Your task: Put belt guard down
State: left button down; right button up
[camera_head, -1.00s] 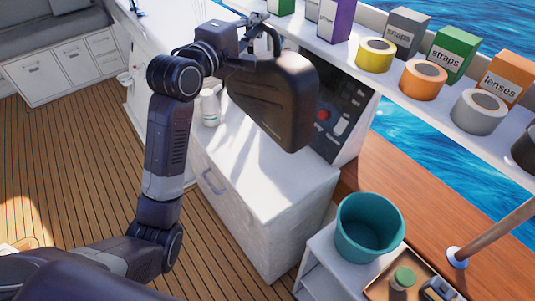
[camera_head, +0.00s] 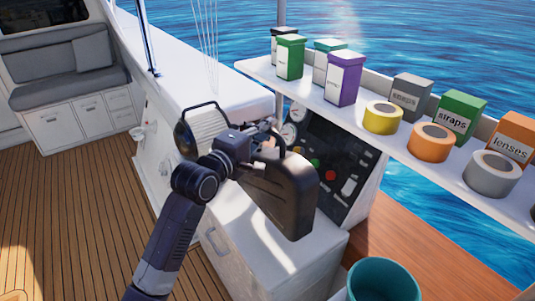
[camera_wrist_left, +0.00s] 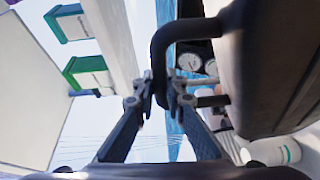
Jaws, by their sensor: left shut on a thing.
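The belt guard (camera_head: 288,198) is a dark, rounded, box-like cover with a loop handle. It hangs upright over the white cabinet top (camera_head: 238,205), in front of the control panel; I cannot tell whether its lower edge touches the top. My left gripper (camera_head: 262,145) is shut on its handle. In the left wrist view the fingertips (camera_wrist_left: 160,93) close around the handle bar (camera_wrist_left: 161,48), and the guard body (camera_wrist_left: 278,65) fills the right side. My right gripper is not in view.
The control panel (camera_head: 345,160) with gauges and buttons stands behind the guard. A ribbed lamp-like thing with a black handle (camera_head: 203,125) is behind my arm. A shelf of boxes and tape rolls (camera_head: 383,117) runs along the right. A teal bucket (camera_head: 383,280) stands at the front.

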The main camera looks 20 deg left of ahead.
aim_at(268, 153)
pick_arm(q)
notch_tip(268, 153, down, 8)
jog(key=shift+r, duration=0.25)
dwell(0.4)
jog(key=c, duration=2.4)
grip_release()
jog(key=shift+f, duration=0.35)
jog(key=o, duration=0.4)
jog(key=shift+r, duration=0.1)
jog(key=shift+s+r, duration=0.1)
